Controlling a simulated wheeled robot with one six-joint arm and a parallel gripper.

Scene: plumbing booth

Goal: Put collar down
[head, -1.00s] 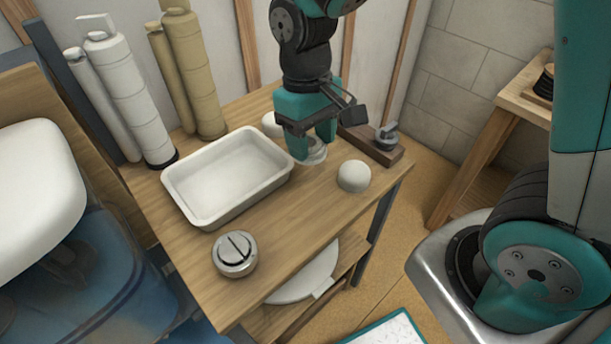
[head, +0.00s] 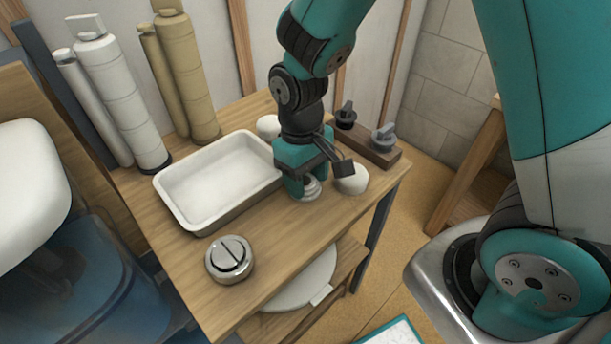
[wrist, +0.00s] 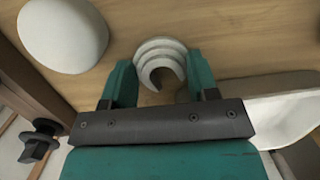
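The collar (head: 311,188) is a pale grey-white stepped ring. In the wrist view the collar (wrist: 160,50) sits between the two teal fingers, with a dark opening towards me. My gripper (head: 303,188) points down over the wooden table (head: 285,222). In the wrist view my gripper (wrist: 162,72) has a finger against each side of the collar and appears shut on it. The collar is low at the tabletop; I cannot tell whether it touches. The fingers hide part of it.
A white tray (head: 168,198) lies left of my gripper. A white dome (head: 352,180) is close on the right, another (head: 268,126) behind. A wooden block with grey and black valve-like parts (head: 378,152) is at the back right. A chrome round button (head: 230,260) stands front left.

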